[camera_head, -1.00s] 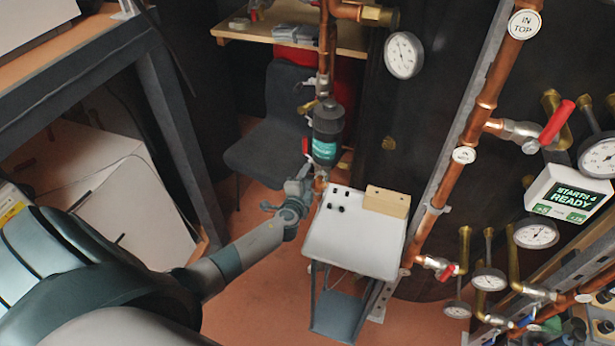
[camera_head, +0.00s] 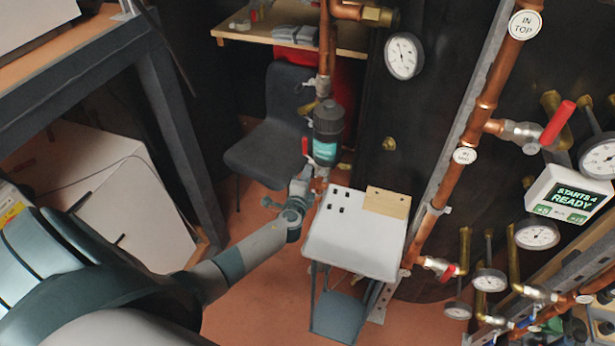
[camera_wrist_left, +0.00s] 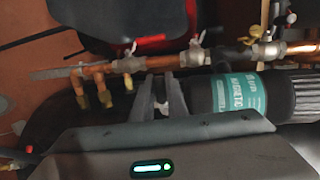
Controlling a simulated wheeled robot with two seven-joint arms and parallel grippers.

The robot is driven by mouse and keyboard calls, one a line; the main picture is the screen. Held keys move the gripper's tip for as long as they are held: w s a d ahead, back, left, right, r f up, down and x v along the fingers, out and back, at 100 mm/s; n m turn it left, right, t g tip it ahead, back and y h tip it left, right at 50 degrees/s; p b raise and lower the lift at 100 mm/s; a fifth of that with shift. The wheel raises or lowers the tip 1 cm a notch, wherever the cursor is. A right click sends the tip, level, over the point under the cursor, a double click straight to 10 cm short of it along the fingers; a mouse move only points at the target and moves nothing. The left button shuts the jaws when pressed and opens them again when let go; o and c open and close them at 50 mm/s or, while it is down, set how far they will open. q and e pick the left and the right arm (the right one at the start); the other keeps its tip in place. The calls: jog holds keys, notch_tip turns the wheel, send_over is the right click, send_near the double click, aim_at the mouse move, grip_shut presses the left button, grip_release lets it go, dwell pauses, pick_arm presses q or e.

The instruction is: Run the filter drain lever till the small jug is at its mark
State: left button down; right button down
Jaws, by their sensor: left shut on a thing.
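The filter (camera_head: 327,132), a dark canister with a teal label, hangs on the copper pipe in the head view. It lies at the right in the left wrist view (camera_wrist_left: 245,95). My left gripper (camera_head: 305,180) is just below the filter. In the left wrist view its fingers (camera_wrist_left: 161,98) are at the canister's end, shut on a small pale part that looks like the filter drain lever (camera_wrist_left: 160,104); the fingers hide most of it. I cannot make out the small jug or its mark. My right gripper is not in view.
A white-topped stand (camera_head: 345,245) is close to the right of my left gripper. A dark chair (camera_head: 265,140) is behind. A grey steel frame (camera_head: 170,120) stands at left. Copper pipes with gauges and red-handled valves fill the right. A screen (camera_head: 568,195) reads "STARTS 4 READY".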

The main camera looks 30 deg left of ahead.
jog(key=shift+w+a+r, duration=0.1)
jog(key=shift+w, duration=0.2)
pick_arm(q)
jog(key=c, duration=1.7)
grip_release()
jog(key=shift+r, duration=0.1)
jog(key=shift+c, duration=0.2)
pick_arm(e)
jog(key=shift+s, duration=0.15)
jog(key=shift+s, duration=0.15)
pick_arm(q)
jog(key=shift+s, duration=0.1)
